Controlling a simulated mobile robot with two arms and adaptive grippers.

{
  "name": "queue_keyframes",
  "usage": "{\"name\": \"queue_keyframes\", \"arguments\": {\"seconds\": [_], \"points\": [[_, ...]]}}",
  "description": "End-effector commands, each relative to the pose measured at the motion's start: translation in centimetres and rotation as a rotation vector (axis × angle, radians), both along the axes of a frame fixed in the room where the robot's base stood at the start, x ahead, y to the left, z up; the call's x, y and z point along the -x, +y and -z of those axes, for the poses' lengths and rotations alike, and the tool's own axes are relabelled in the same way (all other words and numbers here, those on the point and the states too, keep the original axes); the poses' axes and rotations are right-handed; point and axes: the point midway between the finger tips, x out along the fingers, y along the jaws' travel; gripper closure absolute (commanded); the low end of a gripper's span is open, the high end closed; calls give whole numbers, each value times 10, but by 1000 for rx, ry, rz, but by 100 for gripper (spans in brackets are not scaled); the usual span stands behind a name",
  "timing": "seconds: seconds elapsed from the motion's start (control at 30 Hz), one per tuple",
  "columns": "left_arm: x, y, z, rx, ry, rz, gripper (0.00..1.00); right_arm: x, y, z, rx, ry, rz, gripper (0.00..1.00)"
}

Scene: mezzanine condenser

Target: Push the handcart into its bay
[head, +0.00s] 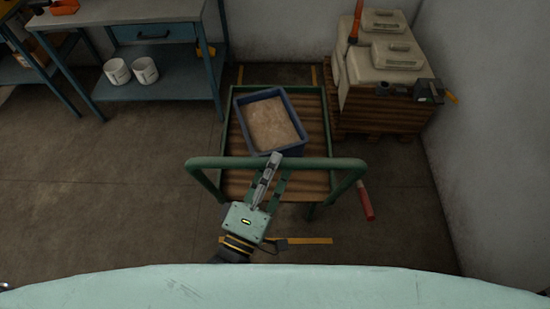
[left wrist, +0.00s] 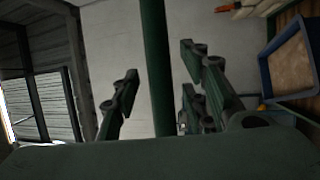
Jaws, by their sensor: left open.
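The handcart (head: 232,130) has a green frame and a wooden deck, with a blue bin (head: 240,122) of pale material on it. Its green handle bar (head: 325,163) runs across the near end. My left gripper (head: 277,171) is at the bar, left of its middle. In the left wrist view, the bar (left wrist: 156,60) passes between the open, spread fingers of the left gripper (left wrist: 160,95); I cannot tell whether they touch it. Yellow floor marks of the bay show beyond the cart (head: 314,76). A yellow strip (head: 300,241) lies at the near end. My right gripper is out of view.
A blue-framed workbench (head: 130,22) with white buckets (head: 145,71) below stands at the left. A wooden pallet (head: 375,118) with pale containers (head: 384,62) stands close to the cart's right. Floor at the left is clear.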

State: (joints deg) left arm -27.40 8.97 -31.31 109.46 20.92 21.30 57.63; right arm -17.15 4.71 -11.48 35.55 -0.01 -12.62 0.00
Motion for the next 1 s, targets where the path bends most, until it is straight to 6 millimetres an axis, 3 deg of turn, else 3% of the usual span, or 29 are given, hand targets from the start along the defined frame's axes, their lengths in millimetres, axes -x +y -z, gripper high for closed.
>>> {"name": "queue_keyframes", "arguments": {"seconds": [0.2, 0.47, 0.9, 1.0], "points": [[-15, -6, -3, -1, 1, 0, 60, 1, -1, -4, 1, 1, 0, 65], [-16, -6, -2, -2, 0, 0, 61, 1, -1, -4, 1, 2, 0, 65], [-15, -6, -2, -3, 1, -1, 99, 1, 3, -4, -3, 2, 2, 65], [-15, -6, -2, -3, 1, -1, 100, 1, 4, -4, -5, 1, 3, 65]]}}
